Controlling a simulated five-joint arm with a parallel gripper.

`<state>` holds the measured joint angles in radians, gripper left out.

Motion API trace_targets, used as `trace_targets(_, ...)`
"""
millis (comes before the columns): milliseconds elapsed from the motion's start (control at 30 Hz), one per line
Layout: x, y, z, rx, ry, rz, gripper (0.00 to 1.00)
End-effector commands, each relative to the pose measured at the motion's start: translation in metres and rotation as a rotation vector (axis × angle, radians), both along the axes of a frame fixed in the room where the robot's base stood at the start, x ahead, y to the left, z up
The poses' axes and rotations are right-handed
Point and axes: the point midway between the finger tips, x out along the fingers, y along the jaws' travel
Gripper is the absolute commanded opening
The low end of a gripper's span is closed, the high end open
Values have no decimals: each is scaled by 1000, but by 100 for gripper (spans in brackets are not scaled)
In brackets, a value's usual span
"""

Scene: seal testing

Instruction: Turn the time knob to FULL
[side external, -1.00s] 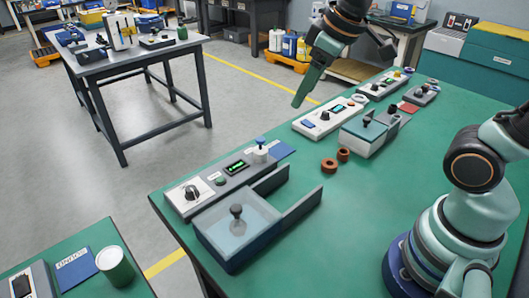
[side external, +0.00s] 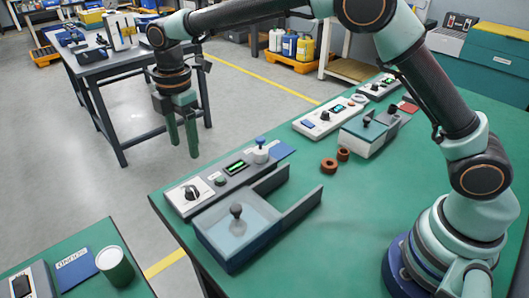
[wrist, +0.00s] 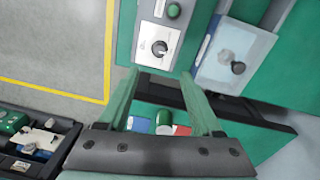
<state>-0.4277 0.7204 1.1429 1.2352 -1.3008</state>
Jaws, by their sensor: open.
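A black knob (side external: 191,192) sits on a white plate at the left end of the near grey control panel (side external: 226,181). It also shows in the wrist view (wrist: 160,48), with a dark pointer and small marks that are too small to read. My gripper (side external: 183,150) points down, open and empty, above the floor just beyond this panel's left end. In the wrist view the fingertips (wrist: 160,72) are apart, with the knob between and beyond them. Nothing touches the knob.
A green button (side external: 220,180), a lit display (side external: 236,167) and a blue-topped lever (side external: 260,152) share the panel. A clear-lidded tray (side external: 237,225) stands in front. More panels (side external: 328,120) and brown rings (side external: 328,165) lie toward the back right.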

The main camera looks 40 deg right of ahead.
Motion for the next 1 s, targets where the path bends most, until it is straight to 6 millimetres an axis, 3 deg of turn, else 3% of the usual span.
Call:
trace_targets(267,1,6,-22,-6,11,42,66)
trace_targets(733,4,6,-106,-6,12,38,66)
trace_targets(1000,5,6,-127,-5,8,38,66)
